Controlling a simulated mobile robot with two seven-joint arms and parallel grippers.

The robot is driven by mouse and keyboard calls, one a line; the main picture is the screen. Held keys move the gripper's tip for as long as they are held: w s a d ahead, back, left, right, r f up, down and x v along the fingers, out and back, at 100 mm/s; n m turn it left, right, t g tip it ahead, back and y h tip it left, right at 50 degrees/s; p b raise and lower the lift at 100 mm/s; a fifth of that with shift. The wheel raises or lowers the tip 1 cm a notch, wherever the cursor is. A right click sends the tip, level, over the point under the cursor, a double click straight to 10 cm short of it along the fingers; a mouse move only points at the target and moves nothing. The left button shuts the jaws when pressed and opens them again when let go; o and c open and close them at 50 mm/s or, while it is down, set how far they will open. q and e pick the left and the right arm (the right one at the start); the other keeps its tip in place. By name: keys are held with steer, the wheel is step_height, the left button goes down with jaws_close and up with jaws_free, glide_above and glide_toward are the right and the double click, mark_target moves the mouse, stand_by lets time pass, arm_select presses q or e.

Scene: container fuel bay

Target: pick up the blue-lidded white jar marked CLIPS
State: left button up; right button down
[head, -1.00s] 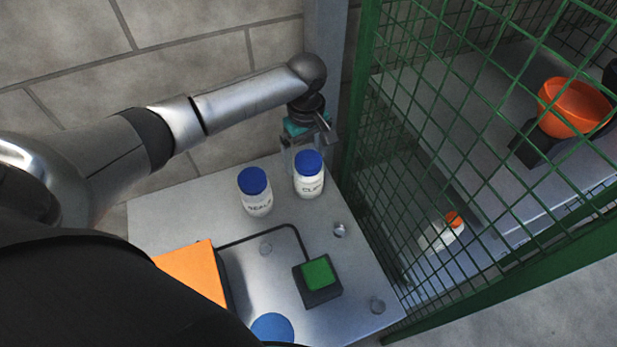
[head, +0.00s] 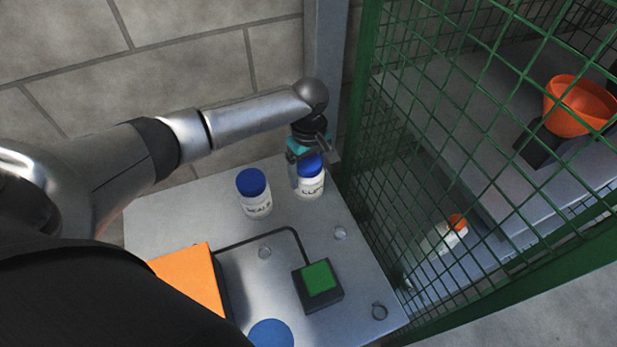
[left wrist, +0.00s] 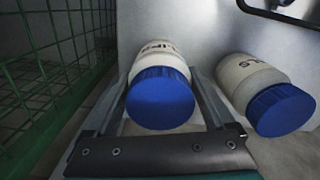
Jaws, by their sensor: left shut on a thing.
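The white jar marked CLIPS (head: 311,187) with a blue lid stands on the metal table near its far right corner. My left gripper (head: 309,176) is at this jar and shut on it. In the left wrist view the CLIPS jar (left wrist: 160,88) sits between the two fingers of the left gripper (left wrist: 160,85), lid toward the camera. The jar appears to stand on the table still; I cannot see a gap under it. My right gripper is not in view.
A second blue-lidded white jar (head: 254,193), its label partly legible, stands just left. A green button box (head: 319,280), an orange block (head: 189,280) and a blue round thing (head: 271,333) are nearer. A green mesh fence (head: 440,150) borders the table's right side.

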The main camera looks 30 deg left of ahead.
arm_select(q)
steer(key=c, duration=0.7)
steer(key=shift+o, duration=0.2)
steer(key=shift+r, duration=0.1)
